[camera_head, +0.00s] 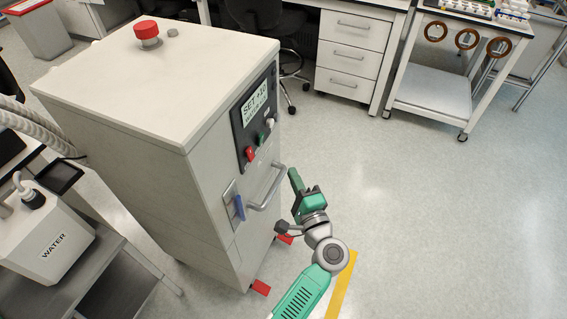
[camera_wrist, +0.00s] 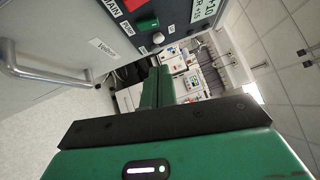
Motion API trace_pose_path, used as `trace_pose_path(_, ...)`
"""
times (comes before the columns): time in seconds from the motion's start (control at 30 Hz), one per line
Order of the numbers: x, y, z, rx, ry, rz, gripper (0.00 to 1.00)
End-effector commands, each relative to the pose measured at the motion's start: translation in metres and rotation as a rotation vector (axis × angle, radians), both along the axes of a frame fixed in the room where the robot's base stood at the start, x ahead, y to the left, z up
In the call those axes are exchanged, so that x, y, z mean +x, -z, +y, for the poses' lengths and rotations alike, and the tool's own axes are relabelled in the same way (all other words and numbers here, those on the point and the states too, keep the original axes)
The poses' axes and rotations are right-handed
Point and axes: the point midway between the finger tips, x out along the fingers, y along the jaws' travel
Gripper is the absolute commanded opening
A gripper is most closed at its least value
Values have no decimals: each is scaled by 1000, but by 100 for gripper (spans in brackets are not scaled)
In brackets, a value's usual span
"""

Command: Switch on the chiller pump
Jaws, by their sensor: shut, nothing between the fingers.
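The chiller is a white cabinet (camera_head: 165,70) with a dark control panel (camera_head: 255,115) on its front. In the wrist view the green switch (camera_wrist: 147,23) and the knob (camera_wrist: 158,38) show at the top. My gripper (camera_head: 292,173) is shut and empty, in front of and apart from the panel, to the right of the cabinet handle. Its green fingers (camera_wrist: 157,74) are together in the wrist view.
A red emergency button (camera_head: 147,33) tops the cabinet. A water canister (camera_head: 45,240) stands at left. The floor right of my arm is clear.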

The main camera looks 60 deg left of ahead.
Motion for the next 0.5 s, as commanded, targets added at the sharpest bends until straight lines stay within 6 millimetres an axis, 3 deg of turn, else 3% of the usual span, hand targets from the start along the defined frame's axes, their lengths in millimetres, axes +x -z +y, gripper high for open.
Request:
trace_pose_path(0.37,12,-8,82,0,-3,-1,0)
trace_pose_path(0.5,-1,-13,100,0,-2,0,0)
